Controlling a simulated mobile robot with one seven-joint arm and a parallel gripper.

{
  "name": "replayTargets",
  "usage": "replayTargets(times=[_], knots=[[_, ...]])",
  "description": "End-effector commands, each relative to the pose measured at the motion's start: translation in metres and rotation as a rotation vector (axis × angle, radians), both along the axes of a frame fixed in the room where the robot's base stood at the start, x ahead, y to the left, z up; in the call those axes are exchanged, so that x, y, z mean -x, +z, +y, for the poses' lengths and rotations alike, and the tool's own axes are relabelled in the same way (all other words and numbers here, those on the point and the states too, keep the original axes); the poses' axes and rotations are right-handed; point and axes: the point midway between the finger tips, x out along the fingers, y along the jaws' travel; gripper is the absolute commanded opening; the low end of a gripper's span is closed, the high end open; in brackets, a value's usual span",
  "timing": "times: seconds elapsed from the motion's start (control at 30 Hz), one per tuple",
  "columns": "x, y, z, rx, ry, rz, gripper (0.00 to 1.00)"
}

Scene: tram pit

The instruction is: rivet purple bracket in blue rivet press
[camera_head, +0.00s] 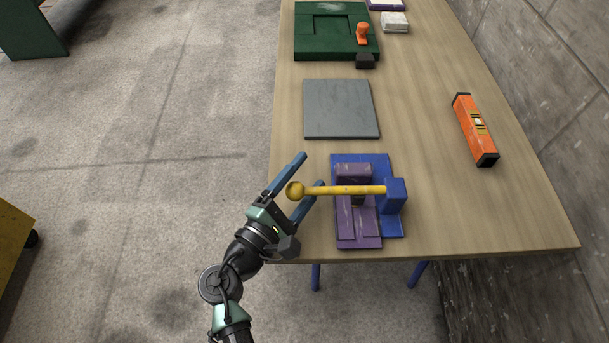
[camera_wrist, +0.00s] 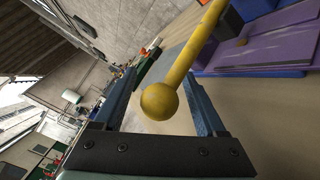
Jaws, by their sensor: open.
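The blue rivet press (camera_head: 395,195) stands near the front end of the wooden table. Its yellow lever (camera_head: 345,190) reaches left, about level, and ends in a yellow ball knob (camera_head: 295,190). The purple bracket (camera_head: 358,222) lies on the press base under the lever; its middle is partly hidden by the lever. My gripper (camera_head: 304,171) is open at the lever's left end. In the wrist view the knob (camera_wrist: 159,101) lies between my gripper's two blue fingers (camera_wrist: 160,100), with a gap on both sides. The purple bracket also shows in the wrist view (camera_wrist: 265,57).
A grey plate (camera_head: 340,109) lies behind the press. A green fixture (camera_head: 325,35) with an orange-handled clamp (camera_head: 363,35) stands farther back. An orange spirit level (camera_head: 475,130) lies at right near the wall. A white block (camera_head: 395,22) is at the back. Table between the plate and level is clear.

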Motion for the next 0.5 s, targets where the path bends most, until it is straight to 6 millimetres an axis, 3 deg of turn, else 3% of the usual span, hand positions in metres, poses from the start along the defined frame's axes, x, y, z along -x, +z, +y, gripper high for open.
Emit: replayTargets(times=[0.13, 0.5], knots=[[0.0000, 0.0001, 0.0000, 0.000, 0.000, 0.000, 0.73], [0.0003, 0.0002, 0.0002, 0.000, 0.000, 0.000, 0.07]])
